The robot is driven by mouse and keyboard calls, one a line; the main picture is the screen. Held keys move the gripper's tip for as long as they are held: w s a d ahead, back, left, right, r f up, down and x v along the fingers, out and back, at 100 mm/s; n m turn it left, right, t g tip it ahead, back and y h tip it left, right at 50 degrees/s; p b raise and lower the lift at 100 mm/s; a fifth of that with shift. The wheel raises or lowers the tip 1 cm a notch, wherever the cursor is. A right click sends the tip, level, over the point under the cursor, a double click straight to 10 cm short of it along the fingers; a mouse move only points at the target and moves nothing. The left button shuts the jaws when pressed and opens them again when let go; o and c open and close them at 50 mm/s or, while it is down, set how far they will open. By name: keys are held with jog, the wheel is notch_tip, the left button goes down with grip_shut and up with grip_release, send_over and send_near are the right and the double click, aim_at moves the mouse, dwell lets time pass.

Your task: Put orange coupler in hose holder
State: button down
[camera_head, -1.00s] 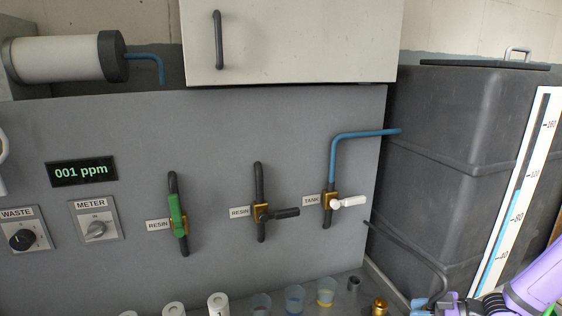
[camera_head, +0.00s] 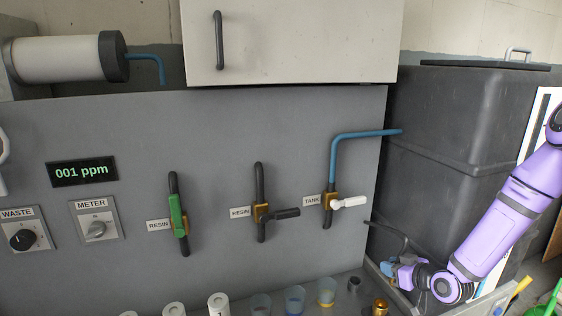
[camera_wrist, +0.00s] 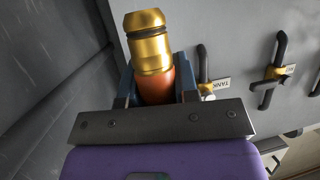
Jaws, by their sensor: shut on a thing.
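The orange coupler (camera_wrist: 155,86) has an orange body and a gold end with a dark ring, seen in the wrist view. My gripper (camera_wrist: 154,78) is shut on its orange part, with a blue finger on each side, and the gold end sticks out beyond the fingers. In the head view my gripper (camera_head: 390,268) is at the lower right, in front of the dark tank and right of the panel. The coupler is hard to make out there. I cannot tell which thing is the hose holder.
A grey panel (camera_head: 120,150) carries valves, including the tank valve (camera_head: 330,201) with a white handle. Several cups and bottles line the ledge below, with a gold fitting (camera_head: 380,307) and a small grey cylinder (camera_head: 354,284). The dark tank (camera_head: 460,110) stands at right.

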jog(key=w+a+r+m+t+h, duration=0.1)
jog(key=w+r+m+h, duration=0.2)
jog(key=w+m+h, duration=0.2)
jog(key=shift+a+m+t+h, duration=0.2)
jog(key=shift+m+t+h, duration=0.2)
jog(key=shift+h, duration=0.4)
